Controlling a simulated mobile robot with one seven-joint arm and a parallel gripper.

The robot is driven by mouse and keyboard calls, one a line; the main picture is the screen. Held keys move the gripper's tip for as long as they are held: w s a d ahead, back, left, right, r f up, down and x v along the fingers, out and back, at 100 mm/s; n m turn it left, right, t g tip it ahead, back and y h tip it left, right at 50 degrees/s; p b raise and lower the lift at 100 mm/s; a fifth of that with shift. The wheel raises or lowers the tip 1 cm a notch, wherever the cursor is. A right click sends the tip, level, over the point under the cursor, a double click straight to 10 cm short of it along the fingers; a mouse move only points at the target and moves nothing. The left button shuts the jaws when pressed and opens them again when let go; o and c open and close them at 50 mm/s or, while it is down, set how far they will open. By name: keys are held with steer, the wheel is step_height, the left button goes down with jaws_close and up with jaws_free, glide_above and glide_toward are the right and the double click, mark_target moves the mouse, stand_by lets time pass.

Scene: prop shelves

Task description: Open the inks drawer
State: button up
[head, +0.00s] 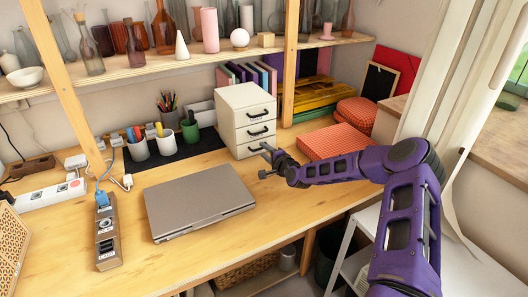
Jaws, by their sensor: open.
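A small white cabinet (228,125) with three stacked drawers stands at the back of the desk. Each drawer front has a dark handle. The top drawer (250,118), middle drawer (250,136) and bottom drawer (244,151) all look shut. No label can be read, so I cannot tell which is the inks drawer. My gripper (265,161) is open and empty, reaching in from the right. Its fingers are in front of the cabinet near the bottom drawer and partly cover it. I cannot tell whether they touch it.
A closed grey laptop (198,205) lies on the desk left of my gripper. A red checked box (340,142) lies to the right. Cups (137,148) with pens stand left of the cabinet. The desk before the gripper is clear.

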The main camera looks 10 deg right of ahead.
steer(key=shift+w+a+f, duration=0.1)
steer(key=shift+w, duration=0.3)
jaws_close()
stand_by(1.3)
